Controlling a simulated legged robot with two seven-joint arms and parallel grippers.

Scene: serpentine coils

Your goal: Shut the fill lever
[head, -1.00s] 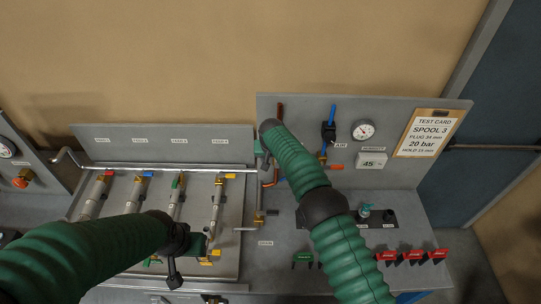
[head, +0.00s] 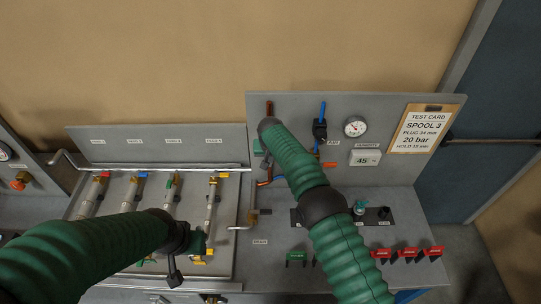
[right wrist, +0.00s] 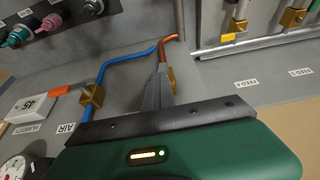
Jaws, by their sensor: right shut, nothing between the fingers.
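My right gripper (right wrist: 158,88) is shut and empty in the right wrist view. Its fingertips are at a brass fitting (right wrist: 171,78) below a copper pipe end (right wrist: 170,40); I cannot tell whether they touch. In the head view my right gripper (head: 264,166) is small and partly hidden by its arm. No lever marked fill can be read; part of the fitting is hidden behind the fingers. An orange handle (head: 328,165) on the air line also shows in the wrist view (right wrist: 60,91).
Several feed pipes with coloured levers lie on the left panel (head: 235,200). A gauge (head: 355,126) and a test card (head: 422,129) are on the upright board. Red handles (head: 408,254) stand at the lower right. A blue hose (right wrist: 125,57) runs beside the right fingers.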

